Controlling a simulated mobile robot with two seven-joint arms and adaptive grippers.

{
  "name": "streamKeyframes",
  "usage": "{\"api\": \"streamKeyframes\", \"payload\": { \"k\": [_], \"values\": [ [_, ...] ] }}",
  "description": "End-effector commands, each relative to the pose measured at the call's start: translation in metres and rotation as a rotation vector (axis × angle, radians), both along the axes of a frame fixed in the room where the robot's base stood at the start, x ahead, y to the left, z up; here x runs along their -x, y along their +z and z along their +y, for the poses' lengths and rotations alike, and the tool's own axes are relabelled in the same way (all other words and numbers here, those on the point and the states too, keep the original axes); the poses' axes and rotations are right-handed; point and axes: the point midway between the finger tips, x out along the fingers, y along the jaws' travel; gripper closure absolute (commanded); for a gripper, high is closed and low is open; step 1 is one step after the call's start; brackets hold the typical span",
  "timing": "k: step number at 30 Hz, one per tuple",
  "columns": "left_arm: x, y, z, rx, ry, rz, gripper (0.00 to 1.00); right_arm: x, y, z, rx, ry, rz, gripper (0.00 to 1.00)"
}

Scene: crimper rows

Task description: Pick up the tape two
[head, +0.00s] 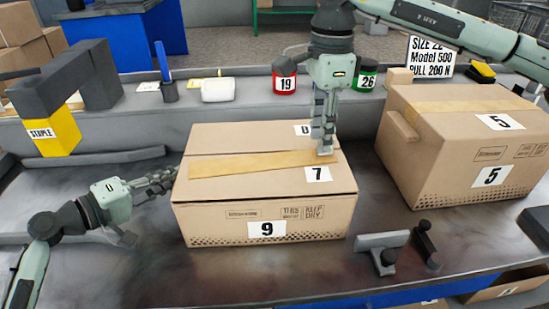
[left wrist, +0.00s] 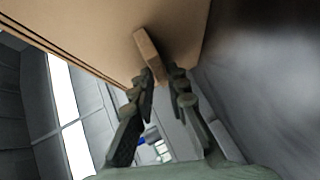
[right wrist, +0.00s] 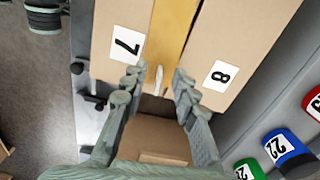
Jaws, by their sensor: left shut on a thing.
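A tan tape strip (head: 255,168) runs along the top of the cardboard box (head: 262,202) labelled 7, 8 and 9; the tape also shows in the right wrist view (right wrist: 172,35). No tape label reading two is seen. My right gripper (head: 324,151) points down at the tape's right end, its fingers apart on either side of a small pale tab (right wrist: 158,78) in the right wrist view. My left gripper (head: 172,178) is at the box's left side. In the left wrist view its fingers (left wrist: 164,78) are shut on a cardboard handle (left wrist: 148,52) on the box.
A second box (head: 460,150) labelled 5 stands at the right. A red roll (head: 285,80) labelled 19 and a green roll (head: 365,77) labelled 26 stand on the back ledge.

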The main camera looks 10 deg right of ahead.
Motion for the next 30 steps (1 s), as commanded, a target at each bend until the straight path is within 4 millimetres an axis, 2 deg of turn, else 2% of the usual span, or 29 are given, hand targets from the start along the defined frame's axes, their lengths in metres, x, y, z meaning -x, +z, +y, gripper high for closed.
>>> {"api": "streamKeyframes", "payload": {
  "k": [4,11,18,30],
  "values": [
    [0.0,-0.001,0.0,-0.004,-0.001,0.0,1.0,0.0,-0.021,-0.001,0.0,-0.001,0.002,0.72],
    [0.0,-0.001,0.0,-0.004,-0.001,0.0,1.0,-0.001,-0.024,-0.001,-0.001,-0.001,-0.001,0.72],
    [0.0,-0.001,0.0,-0.004,-0.001,0.0,1.0,-0.001,-0.024,-0.001,-0.001,-0.001,-0.001,1.0],
    [0.0,-0.001,0.0,-0.004,-0.001,0.0,1.0,-0.001,-0.023,-0.001,-0.001,-0.001,-0.001,1.0]
  ]
}}
